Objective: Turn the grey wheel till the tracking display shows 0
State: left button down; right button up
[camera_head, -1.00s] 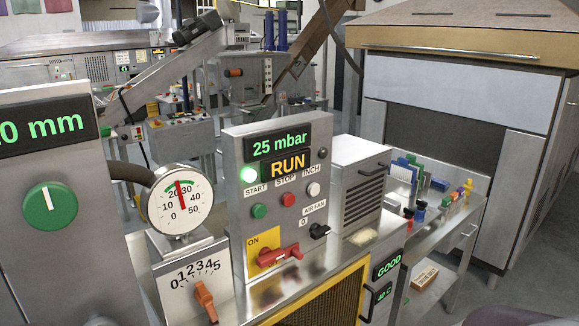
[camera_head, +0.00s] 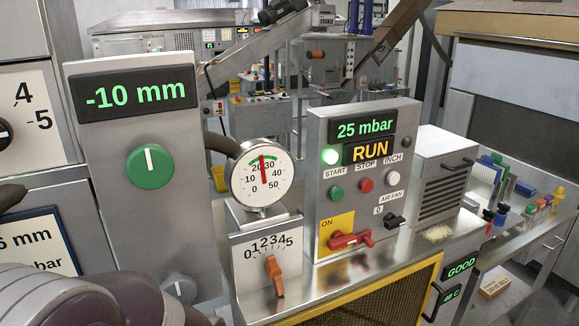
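The tracking display (camera_head: 135,94) on the tall grey panel at the left reads -10 mm in green. Below it is a green knob (camera_head: 150,167) with a white line pointing up. Lower on the same panel is the grey wheel (camera_head: 179,287), a round grey knob with a pale pointer mark. A rounded grey-brown link of my arm fills the bottom left corner, close to the grey wheel at its left. Neither of my grippers shows, so their opening is hidden.
A dial gauge (camera_head: 262,172) and an orange lever (camera_head: 274,276) on a 0–5 scale stand right of the panel. A control box (camera_head: 362,160) shows 25 mbar and RUN, with buttons and a red switch (camera_head: 350,240). A GOOD display (camera_head: 461,266) is at lower right.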

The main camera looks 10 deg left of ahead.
aim_at(182, 287)
jog(key=k+u, duration=0.25)
jog(key=k, duration=0.15)
jog(key=k+u, duration=0.3)
jog(key=i+j+u, duration=0.15)
jog(key=i+j, duration=0.15)
